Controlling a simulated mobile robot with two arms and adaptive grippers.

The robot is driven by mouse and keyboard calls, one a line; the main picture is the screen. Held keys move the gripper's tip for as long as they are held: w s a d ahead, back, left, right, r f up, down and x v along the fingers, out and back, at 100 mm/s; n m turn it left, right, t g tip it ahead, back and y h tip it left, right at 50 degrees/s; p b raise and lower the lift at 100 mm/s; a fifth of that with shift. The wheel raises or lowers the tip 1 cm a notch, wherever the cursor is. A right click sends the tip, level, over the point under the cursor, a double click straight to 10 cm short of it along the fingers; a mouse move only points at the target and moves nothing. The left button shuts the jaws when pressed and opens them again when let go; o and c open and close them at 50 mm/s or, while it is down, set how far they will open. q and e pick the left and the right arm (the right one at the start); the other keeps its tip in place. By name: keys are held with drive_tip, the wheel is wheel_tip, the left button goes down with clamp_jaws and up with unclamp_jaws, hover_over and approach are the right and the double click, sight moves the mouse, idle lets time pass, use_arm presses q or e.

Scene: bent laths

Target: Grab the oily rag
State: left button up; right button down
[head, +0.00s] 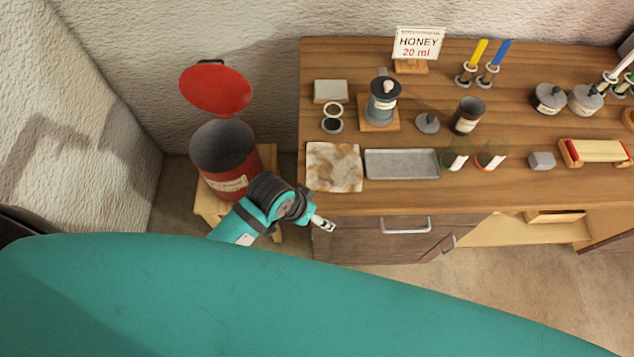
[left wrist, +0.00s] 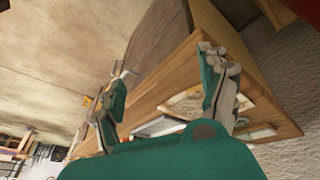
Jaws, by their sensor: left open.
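The oily rag (head: 334,167) is a flat, off-white cloth with brown stains. It lies at the left front of the wooden bench top (head: 440,192), left of a grey metal tray (head: 402,164). My left gripper (head: 323,224) is just off the bench's front left edge, below the rag in the head view and apart from it. In the left wrist view my left gripper (left wrist: 165,88) is open with nothing between its fingers, and part of the rag (left wrist: 184,104) shows beyond them, partly covered by a finger. My right gripper is in neither view.
A red bin (head: 224,160) with its lid raised stands on a wooden stool left of the bench. A drawer handle (head: 405,225) sticks out of the bench front.

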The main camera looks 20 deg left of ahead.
use_arm(q)
drive_tip(key=w+d+r+m, duration=0.1)
drive_tip(key=w, duration=0.1)
drive_tip(key=w+d+r+g, duration=0.1)
drive_tip(key=w+d+r+m+p, duration=0.1)
drive_tip(key=w+d, duration=0.1)
drive_tip(key=shift+w+r+m+g, duration=0.3)
drive_tip(key=shift+r, duration=0.1)
drive_tip(key=w+a+r+g+y, duration=0.2)
drive_tip(key=w+a+r+y, duration=0.1)
drive_tip(key=w+a, duration=0.3)
drive_tip(key=b, duration=0.8)
hover_over(312, 185)
wheel_tip(312, 185, down, 7)
drive_tip(key=shift+a+f, duration=0.1)
drive_tip(key=shift+f+b, duration=0.5)
drive_tip(key=shift+f, duration=0.7)
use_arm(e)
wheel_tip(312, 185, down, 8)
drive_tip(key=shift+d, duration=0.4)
use_arm(q)
drive_tip(key=shift+f, duration=0.2)
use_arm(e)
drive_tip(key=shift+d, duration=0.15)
use_arm(q)
drive_tip(key=shift+c, duration=0.4)
